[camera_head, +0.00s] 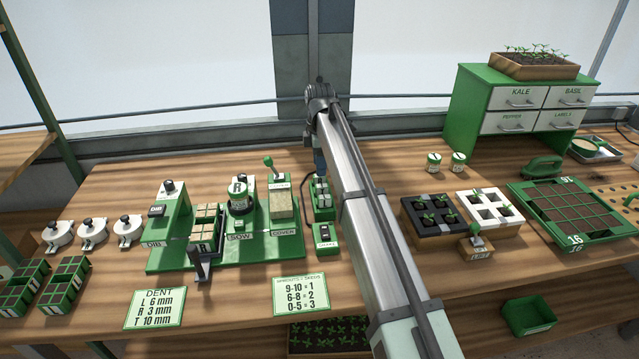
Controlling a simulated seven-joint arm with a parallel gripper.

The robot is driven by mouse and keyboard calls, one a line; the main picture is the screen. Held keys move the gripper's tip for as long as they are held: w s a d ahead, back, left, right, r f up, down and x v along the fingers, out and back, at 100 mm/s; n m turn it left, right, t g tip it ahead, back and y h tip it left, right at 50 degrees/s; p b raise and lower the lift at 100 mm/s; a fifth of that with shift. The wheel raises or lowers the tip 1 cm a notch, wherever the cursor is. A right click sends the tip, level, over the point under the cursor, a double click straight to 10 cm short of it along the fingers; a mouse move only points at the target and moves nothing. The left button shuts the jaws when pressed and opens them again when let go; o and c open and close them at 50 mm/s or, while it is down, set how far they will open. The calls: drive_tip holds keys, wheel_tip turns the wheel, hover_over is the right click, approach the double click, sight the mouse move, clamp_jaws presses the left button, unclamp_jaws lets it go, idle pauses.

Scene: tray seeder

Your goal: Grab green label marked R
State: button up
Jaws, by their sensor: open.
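A letter R shows on the pale face of the green-topped canister (239,196) on the seeding station. Another small tag that seems to bear an R (203,248) is on the front of the seed tray in the same station. I cannot tell a separate loose green label marked R. A small green holder (322,203) with pale pieces stands right of the station. My gripper (320,176) points down over this holder's back end, open, with its fingers small and partly hidden by my arm. I cannot tell whether it touches anything.
The green station base (160,262) fills the left middle. Cards lie at the front, one headed DENT (154,309). Seedling trays (433,216) and a large green-framed tray (520,192) stand right. A green drawer cabinet (466,105) is behind.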

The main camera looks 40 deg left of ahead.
drive_tip(key=shift+f, duration=2.6)
clamp_jaws()
